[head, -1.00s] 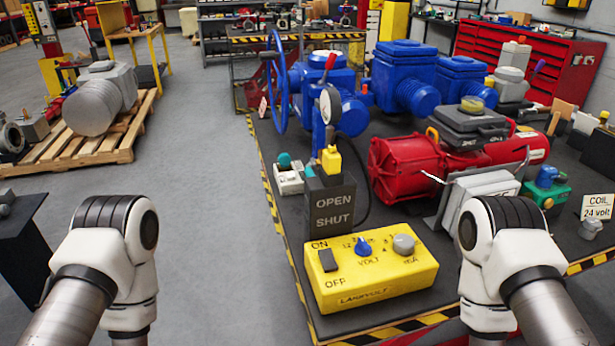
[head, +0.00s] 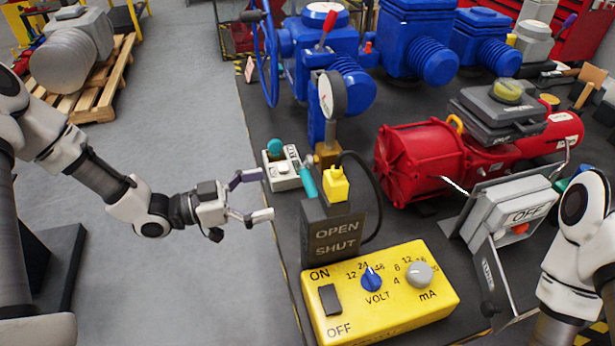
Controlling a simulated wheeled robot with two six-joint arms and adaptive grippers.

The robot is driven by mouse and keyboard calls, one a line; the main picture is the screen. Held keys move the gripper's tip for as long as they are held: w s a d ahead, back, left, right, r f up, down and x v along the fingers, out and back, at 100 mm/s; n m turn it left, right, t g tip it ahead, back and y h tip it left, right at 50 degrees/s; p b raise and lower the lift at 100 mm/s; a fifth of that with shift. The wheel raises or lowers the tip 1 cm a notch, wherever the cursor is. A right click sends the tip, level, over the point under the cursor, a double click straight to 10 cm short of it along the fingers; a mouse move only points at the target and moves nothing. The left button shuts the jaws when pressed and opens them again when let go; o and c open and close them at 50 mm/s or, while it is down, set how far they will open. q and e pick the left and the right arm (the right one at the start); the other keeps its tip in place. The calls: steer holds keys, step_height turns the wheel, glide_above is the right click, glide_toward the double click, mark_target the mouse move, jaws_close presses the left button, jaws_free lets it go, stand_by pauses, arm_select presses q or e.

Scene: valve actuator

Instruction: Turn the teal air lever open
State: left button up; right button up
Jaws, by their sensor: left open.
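The teal air lever (head: 307,181) is a short teal bar slanting down to the right, beside the brass block (head: 327,155) below the pressure gauge (head: 332,94). Its lower end is close to the black OPEN/SHUT box (head: 335,232). My left gripper (head: 262,195) comes in from the left with its fingers spread and nothing between them. It is left of the lever, with a small gap in the picture; its exact height over the bench is hard to tell. My right arm shows at the right edge, but its gripper is out of the picture.
A white box with a teal knob (head: 283,170) stands just behind the left gripper. The yellow control box (head: 378,293) is at the front. A yellow plug (head: 336,184) with a black cable tops the OPEN/SHUT box. A red actuator (head: 425,160) stands to the right.

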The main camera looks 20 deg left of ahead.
mark_target(305, 186)
arm_select(q)
steer(key=x, duration=0.7)
steer(key=shift+w+d+f, duration=0.2)
steer(key=shift+d+f, duration=0.05)
steer(key=shift+d, duration=0.05)
steer(key=shift+w+a, duration=0.1)
steer(key=shift+c, duration=1.1)
steer(key=c, duration=1.2)
